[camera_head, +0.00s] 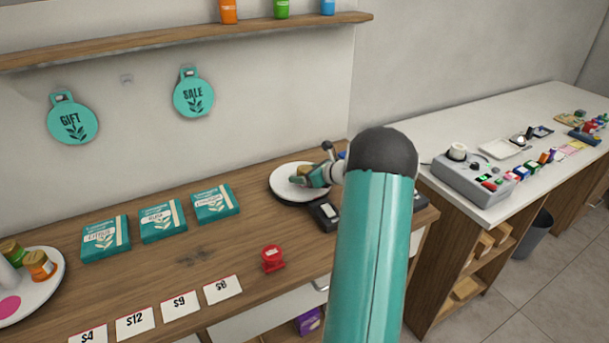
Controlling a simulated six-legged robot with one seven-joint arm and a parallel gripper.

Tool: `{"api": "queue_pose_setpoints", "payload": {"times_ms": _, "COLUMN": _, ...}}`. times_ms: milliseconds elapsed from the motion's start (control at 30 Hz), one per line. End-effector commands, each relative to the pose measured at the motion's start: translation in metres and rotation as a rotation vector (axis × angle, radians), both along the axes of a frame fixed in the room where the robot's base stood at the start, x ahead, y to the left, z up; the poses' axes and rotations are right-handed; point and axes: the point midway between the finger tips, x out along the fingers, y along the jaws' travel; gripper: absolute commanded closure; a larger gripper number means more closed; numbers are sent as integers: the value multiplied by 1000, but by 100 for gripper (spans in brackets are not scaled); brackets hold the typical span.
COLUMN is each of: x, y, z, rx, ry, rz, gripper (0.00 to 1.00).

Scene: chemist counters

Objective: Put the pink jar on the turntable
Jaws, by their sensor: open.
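My gripper (306,178) is at the round white disc (284,186) with a dark base, near the back right of the wooden counter; I take this disc for the turntable. Its jaws are open. A small thing with a tan top (304,170) shows right at the fingers; its body is mostly hidden, so I cannot tell if it is the pink jar or whether it touches the disc. A flat pink round patch (10,306) shows on a white round tray (50,285) at the left edge.
Orange (40,265) and green (12,252) jars stand on the left tray. Teal boxes (163,221), price cards (180,304) and a red item (272,258) are on the counter. A dark device (325,215) sits close to the disc. My arm hides the counter's right part.

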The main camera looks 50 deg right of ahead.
Motion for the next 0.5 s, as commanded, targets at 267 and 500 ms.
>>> {"api": "queue_pose_setpoints", "payload": {"times_ms": 267, "x": -46, "y": -5, "z": 22, "rx": -1, "ry": 0, "rz": -5, "gripper": 31}}
{"api": "queue_pose_setpoints", "payload": {"times_ms": 500, "x": -90, "y": -8, "z": 42, "rx": 0, "ry": 0, "rz": -3, "gripper": 31}}
